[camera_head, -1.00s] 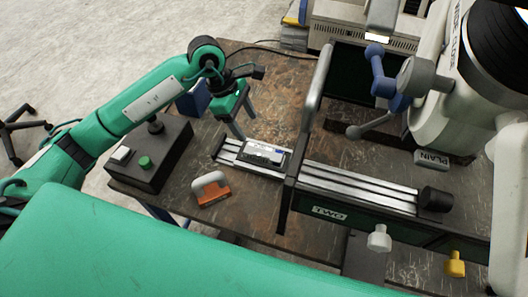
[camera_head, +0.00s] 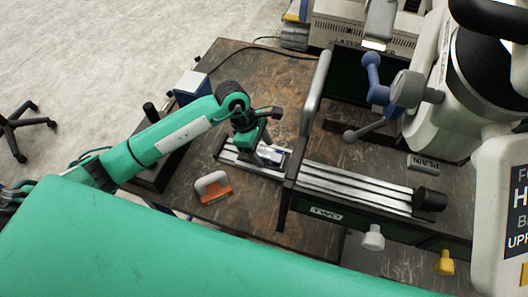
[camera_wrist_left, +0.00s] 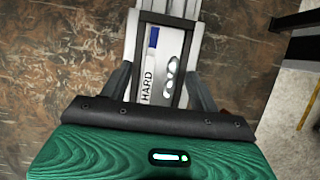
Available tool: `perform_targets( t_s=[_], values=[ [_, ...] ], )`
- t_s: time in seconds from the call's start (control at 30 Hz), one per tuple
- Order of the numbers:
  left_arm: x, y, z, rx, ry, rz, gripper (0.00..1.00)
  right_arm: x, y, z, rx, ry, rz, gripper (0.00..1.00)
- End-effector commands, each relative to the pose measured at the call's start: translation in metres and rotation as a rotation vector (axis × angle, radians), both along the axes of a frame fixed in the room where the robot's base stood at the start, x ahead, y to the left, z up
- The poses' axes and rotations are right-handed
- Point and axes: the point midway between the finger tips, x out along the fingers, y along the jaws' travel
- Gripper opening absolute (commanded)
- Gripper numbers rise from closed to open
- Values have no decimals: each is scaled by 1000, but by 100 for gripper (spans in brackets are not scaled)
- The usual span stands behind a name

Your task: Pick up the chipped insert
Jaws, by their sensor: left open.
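A pale plate marked HARD, with a blue patch and several rounded shapes, lies on the silver rail in the left wrist view (camera_wrist_left: 153,62). I cannot tell for sure which part is the chipped insert; the rounded shapes (camera_wrist_left: 171,75) sit on the plate's right side. My left gripper (camera_wrist_left: 158,70) is open, its fingers on either side of the plate and rail, with nothing visibly held. In the head view my left gripper (camera_head: 262,158) is over the rail's left end and hides part of the plate (camera_head: 275,156). My right gripper is not in view.
The silver rail (camera_head: 355,186) runs right past a dark upright with a grey handle (camera_head: 316,92). An orange block with a white handle (camera_head: 214,188) lies in front on the brown table (camera_head: 250,205). A large white microscope arm (camera_head: 440,110) stands right.

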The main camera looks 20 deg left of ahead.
Motion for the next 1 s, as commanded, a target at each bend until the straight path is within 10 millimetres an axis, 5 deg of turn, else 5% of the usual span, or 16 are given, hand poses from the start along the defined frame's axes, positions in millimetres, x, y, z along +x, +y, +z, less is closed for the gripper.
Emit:
perform_targets(
  t_s=[0.07, 0.4, 0.77, 1.0],
  values=[
    [0, 0, 0, 0, 0, 0, 62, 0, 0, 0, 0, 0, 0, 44],
    [0, 0, 1, 0, -1, 0, 0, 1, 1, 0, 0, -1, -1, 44],
    [1, 0, 4, -2, -4, 0, 0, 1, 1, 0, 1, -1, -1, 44],
    [2, 0, 23, -3, -7, 0, 0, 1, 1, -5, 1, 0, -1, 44]
  ],
)
